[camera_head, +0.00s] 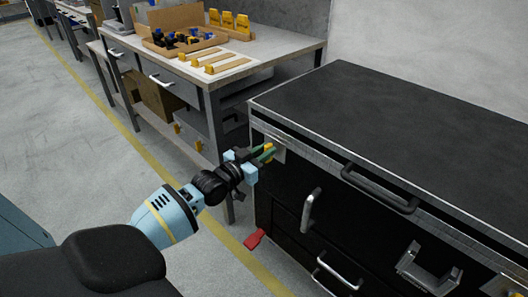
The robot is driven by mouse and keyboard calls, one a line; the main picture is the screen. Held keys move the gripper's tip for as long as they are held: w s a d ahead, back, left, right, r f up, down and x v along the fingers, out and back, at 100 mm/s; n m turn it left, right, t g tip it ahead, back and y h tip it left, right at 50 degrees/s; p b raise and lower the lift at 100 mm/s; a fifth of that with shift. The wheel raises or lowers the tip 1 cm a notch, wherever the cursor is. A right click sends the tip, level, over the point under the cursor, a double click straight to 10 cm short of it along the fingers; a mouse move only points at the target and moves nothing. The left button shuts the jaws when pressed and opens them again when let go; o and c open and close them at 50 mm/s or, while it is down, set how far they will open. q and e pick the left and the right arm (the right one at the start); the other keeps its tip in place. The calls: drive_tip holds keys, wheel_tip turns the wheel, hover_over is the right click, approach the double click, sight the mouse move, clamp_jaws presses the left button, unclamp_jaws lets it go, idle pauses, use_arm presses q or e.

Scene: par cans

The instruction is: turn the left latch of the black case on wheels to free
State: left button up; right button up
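The black case on wheels (390,120) stands at the right, with a metal-edged dark top and a black front. Its left latch (270,149) is a small yellow piece on a metal plate near the top left corner of the front. My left gripper (264,154) is at this latch, with its thin green fingertips beside or around the yellow piece. The tips partly hide the latch, so its exact angle and whether the fingers press on it cannot be told. My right gripper is out of view.
The case front has a long black handle (379,188) and metal handles (311,209) below. A red piece (254,239) sticks out low at its left corner. A workbench (285,45) with trays and yellow parts stands behind left. Floor at left is clear.

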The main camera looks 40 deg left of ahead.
use_arm(q)
clamp_jaws()
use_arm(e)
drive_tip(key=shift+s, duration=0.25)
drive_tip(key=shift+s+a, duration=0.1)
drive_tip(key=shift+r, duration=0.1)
use_arm(q)
drive_tip(key=n, duration=0.2)
drive_tip(key=n+p, duration=0.1)
drive_tip(key=shift+a+n, duration=0.25)
drive_tip(key=shift+n, duration=0.15)
drive_tip(key=shift+a+f+n+b, duration=0.2)
drive_tip(key=shift+f+n+b, duration=0.15)
drive_tip(key=shift+n, duration=1.95)
drive_tip(key=shift+a+f+n+b, duration=0.2)
drive_tip(key=shift+n+b, duration=0.25)
drive_tip(key=shift+n, duration=1.85)
drive_tip(key=shift+a+f+n+b, duration=0.15)
drive_tip(key=shift+f+n+b, duration=0.2)
drive_tip(key=shift+n, duration=1.95)
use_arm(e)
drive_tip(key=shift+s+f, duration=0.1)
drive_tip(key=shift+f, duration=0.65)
use_arm(q)
drive_tip(key=shift+n, duration=0.3)
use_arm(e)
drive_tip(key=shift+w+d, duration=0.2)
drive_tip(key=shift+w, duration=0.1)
